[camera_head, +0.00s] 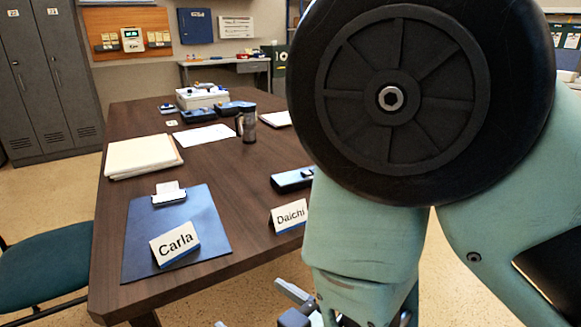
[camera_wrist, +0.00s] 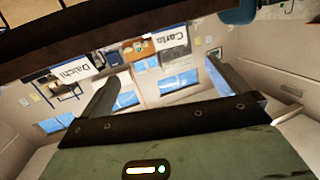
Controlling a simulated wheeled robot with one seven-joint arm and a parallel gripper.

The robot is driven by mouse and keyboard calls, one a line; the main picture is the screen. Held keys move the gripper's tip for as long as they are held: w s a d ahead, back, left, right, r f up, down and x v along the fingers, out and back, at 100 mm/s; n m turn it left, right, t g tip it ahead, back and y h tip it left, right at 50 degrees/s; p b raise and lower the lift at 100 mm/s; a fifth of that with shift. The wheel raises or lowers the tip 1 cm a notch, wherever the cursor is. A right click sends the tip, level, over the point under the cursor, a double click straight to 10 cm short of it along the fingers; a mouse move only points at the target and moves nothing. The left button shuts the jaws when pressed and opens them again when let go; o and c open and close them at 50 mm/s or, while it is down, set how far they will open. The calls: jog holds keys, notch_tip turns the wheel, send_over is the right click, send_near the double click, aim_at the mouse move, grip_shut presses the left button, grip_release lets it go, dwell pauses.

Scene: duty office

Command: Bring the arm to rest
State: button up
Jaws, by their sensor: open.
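My arm fills the right half of the head view and hides part of the table and room. My gripper (camera_head: 250,307) shows only partly at the bottom edge of that view, in front of the table's near side. In the wrist view my gripper (camera_wrist: 162,68) has its two fingers wide apart, with nothing between them. The dark wooden table (camera_head: 225,165) stands just beyond it, and its edge (camera_wrist: 100,32) crosses the top of the wrist view. The gripper appears apart from the table.
A Carla card (camera_head: 175,243) stands on a blue clipboard (camera_head: 205,207). A Daichi card (camera_head: 289,216), a blue case (camera_head: 291,180), papers (camera_head: 142,155) and a dark mug (camera_head: 247,125) are on the table. A teal chair (camera_head: 45,265) is at left, lockers (camera_head: 45,75) behind.

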jog(key=s+d+r+m+g+h, duration=0.1)
jog(key=s+d+r+g+h, duration=0.4)
jog(key=d, duration=0.4)
jog(key=s+d+r+g+h, duration=0.2)
jog(key=s+d+g+h, duration=0.35)
jog(key=d, duration=0.45)
notch_tip(320, 180, up, 17)
jog(key=p, duration=1.6)
jog(key=shift+g+h, duration=0.35)
jog(key=shift+g, duration=0.1)
jog(key=shift+f, duration=0.1)
